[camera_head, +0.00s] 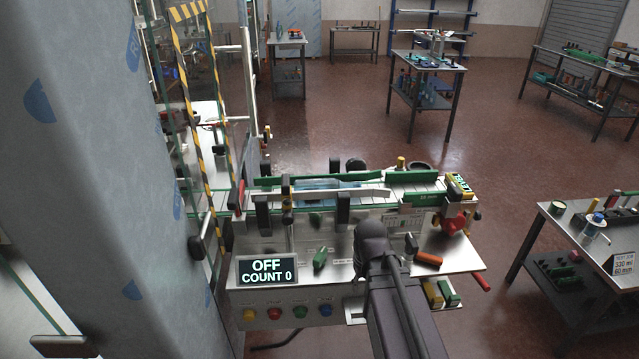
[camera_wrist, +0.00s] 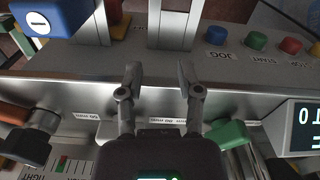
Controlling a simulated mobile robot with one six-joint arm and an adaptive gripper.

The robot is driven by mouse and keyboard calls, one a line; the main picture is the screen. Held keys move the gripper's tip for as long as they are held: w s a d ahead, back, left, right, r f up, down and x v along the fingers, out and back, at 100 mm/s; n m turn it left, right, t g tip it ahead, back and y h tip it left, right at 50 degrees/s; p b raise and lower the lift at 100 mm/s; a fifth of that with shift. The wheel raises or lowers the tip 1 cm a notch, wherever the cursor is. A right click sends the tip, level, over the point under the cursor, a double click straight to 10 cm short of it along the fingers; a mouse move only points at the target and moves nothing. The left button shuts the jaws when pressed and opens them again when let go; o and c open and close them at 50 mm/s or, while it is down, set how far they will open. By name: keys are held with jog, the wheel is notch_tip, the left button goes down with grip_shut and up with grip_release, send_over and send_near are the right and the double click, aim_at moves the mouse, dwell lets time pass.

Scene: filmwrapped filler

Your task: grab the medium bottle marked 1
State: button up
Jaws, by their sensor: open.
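No bottle with a readable mark 1 shows in either view. A clear container with a blue top (camera_head: 593,228) stands on the right-hand table, too small to tell whether it is a bottle or carries a mark. In the wrist view my gripper (camera_wrist: 160,82) is open, its two dark fingers apart with nothing between them. It is over the front edge of the machine bench, between an orange handle and a green handle. In the head view my dark arm reaches over the bench front and hides the fingers.
The machine bench (camera_head: 460,262) has green guide rails (camera_head: 320,180), an OFF / COUNT 0 display (camera_head: 266,270) and coloured buttons. The right table (camera_head: 545,222) carries a 330 ml, 60 mm sign (camera_head: 623,264). A large wrapped column (camera_head: 90,170) blocks the left. Floor is clear between tables.

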jog(key=w+r+n+t+p, duration=0.1)
jog(key=w+r+n+p, duration=1)
jog(key=w+r+p, duration=0.75)
jog(key=n+t+p, duration=0.1)
jog(key=n+p, duration=0.4)
jog(key=p, duration=0.2)
send_near(350, 184)
jog(key=shift+s+r, duration=0.15)
jog(key=shift+r, duration=0.45)
jog(key=shift+s+r, duration=0.15)
jog(key=shift+r, duration=0.5)
jog(key=shift+f+b, duration=0.15)
jog(key=shift+b, duration=0.15)
jog(key=f+b, duration=0.2)
jog(key=w+f+b, duration=0.1)
jog(key=f+b, duration=0.5)
jog(key=shift+w+f, duration=0.1)
jog(key=shift+w, duration=0.25)
jog(key=shift+w+f+b, duration=0.2)
jog(key=shift+f+b, duration=0.65)
jog(key=shift+b, duration=0.05)
jog(key=shift+w+f+b, duration=0.15)
jog(key=shift+f+b, duration=0.7)
jog(key=shift+w+f+b, duration=0.2)
jog(key=shift+f+b, duration=0.65)
jog(key=shift+b, duration=0.05)
grip_shut()
